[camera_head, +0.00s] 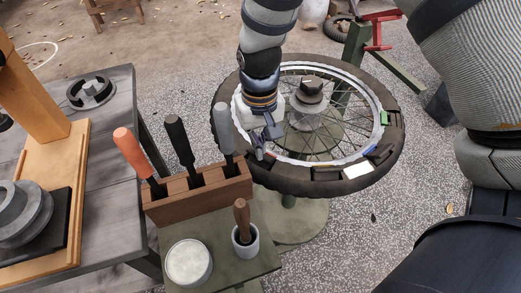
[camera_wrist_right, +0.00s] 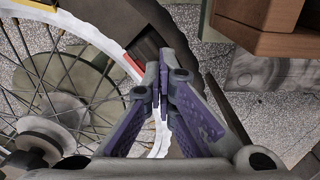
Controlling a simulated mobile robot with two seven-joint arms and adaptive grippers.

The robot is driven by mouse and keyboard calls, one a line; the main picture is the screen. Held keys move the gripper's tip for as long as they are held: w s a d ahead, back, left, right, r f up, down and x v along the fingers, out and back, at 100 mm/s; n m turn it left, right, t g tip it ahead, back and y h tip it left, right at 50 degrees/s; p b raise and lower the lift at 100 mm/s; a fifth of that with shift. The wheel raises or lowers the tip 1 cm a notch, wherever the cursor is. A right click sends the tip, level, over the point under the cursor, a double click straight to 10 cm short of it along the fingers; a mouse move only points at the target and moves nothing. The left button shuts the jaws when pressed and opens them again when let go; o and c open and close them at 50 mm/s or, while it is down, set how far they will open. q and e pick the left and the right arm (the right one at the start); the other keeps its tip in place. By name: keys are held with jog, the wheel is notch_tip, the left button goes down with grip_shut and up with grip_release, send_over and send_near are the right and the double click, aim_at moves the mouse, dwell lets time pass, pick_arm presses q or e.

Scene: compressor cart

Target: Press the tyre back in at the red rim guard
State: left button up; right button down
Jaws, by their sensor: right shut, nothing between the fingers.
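The wheel lies flat on a stand, with a black tyre (camera_head: 393,150) around a white rim (camera_head: 345,72). The red rim guard (camera_wrist_right: 132,63) shows as a small patch at the rim in the right wrist view, beside a dark gap along the tyre (camera_wrist_right: 172,28). A yellow guard (camera_wrist_right: 137,26) is farther along. A green guard (camera_head: 384,118) and a blue guard (camera_head: 371,150) sit on the rim's right side. My right gripper (camera_head: 263,146) is shut and empty over the near left rim; its fingertips (camera_wrist_right: 163,86) are close to the red guard. Contact is unclear. My left gripper is out of view.
A wooden block (camera_head: 198,199) with several upright handled tools stands just left of the wheel. A white-topped jar (camera_head: 188,262) and a cup (camera_head: 245,243) with a wooden-handled tool stand in front. A grey workbench (camera_head: 105,180) is at left.

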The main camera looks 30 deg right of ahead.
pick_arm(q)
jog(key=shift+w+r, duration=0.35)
pick_arm(e)
jog(key=shift+s+a+f, duration=0.25)
jog(key=shift+a+f, duration=0.25)
jog(key=shift+f, duration=0.1)
dwell(0.4)
pick_arm(q)
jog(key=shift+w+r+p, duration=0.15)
jog(key=shift+p, duration=0.25)
pick_arm(e)
jog(key=shift+s+a+f, duration=0.1)
jog(key=shift+a+f, duration=0.15)
jog(key=shift+f, duration=0.25)
jog(key=shift+s+a+f, duration=0.1)
jog(key=shift+a+f, duration=0.1)
jog(key=shift+f, duration=0.3)
dwell(0.8)
notch_tip(320, 180, up, 8)
jog(key=p, duration=0.2)
send_over(255, 160)
jog(key=s, duration=0.1)
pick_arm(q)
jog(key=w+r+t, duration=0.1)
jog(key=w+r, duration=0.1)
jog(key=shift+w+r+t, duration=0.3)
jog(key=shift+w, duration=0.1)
pick_arm(e)
jog(key=shift+s+a, duration=0.2)
jog(key=shift+a, duration=0.25)
